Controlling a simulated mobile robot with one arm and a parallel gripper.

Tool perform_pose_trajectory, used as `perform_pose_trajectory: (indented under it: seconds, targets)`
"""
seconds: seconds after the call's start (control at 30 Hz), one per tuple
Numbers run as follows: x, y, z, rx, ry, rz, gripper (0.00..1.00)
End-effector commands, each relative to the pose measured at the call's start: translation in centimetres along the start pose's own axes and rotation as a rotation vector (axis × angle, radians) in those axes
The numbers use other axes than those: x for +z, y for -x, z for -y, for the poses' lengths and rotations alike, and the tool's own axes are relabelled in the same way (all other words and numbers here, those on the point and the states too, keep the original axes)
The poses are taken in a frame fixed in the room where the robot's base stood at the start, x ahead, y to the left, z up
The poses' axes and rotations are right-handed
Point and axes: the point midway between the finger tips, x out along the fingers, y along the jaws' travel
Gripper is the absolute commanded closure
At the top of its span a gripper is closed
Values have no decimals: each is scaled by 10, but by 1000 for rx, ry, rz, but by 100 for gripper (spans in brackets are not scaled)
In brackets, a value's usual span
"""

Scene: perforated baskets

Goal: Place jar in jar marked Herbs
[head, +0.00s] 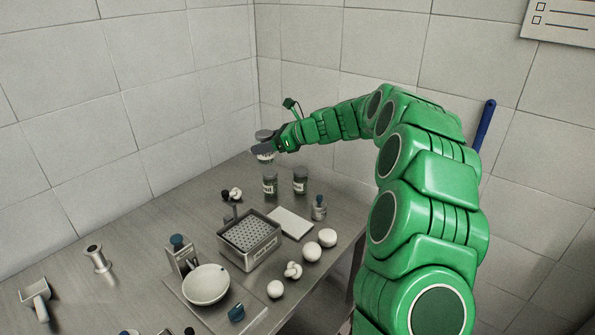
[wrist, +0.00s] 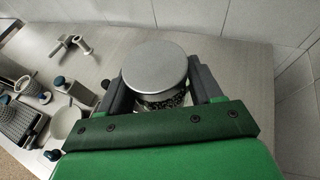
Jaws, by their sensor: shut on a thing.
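My gripper (head: 264,148) is shut on a jar with a round silver lid (wrist: 155,68), held between its two fingers in the wrist view. In the head view the held jar (head: 264,135) is above the back of the steel table, partly hidden by the gripper. Its label cannot be read. Two dark-lidded jars with pale labels stand upright on the table below and to the right: a left jar (head: 269,185) and a right jar (head: 300,180). Their labels are too small to read for certain. A metal basket with a perforated insert (head: 272,244) and a front label stands nearer.
A white flat board (head: 290,222) lies beside the basket. A small bottle (head: 319,208), white balls (head: 327,237), a white bowl (head: 206,284), a metal spool-shaped piece (head: 96,258) and a scoop (head: 37,297) stand around. Tiled walls close off the back.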

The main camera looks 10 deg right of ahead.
Motion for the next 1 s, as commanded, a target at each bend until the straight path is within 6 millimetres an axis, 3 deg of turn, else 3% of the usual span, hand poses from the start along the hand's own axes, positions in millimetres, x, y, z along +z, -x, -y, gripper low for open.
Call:
perform_pose_trajectory:
  seconds: [0.03, 0.2, 0.4, 0.6, 1.0]
  targets:
    - [-4, 21, 6, -34, -14, 3, 78]
    - [-17, 74, 15, -119, -51, 6, 78]
    - [-29, 113, 19, -183, -78, 6, 78]
    - [-33, 122, 22, -202, -87, 8, 78]
    - [-44, 100, 60, -203, -87, 6, 78]
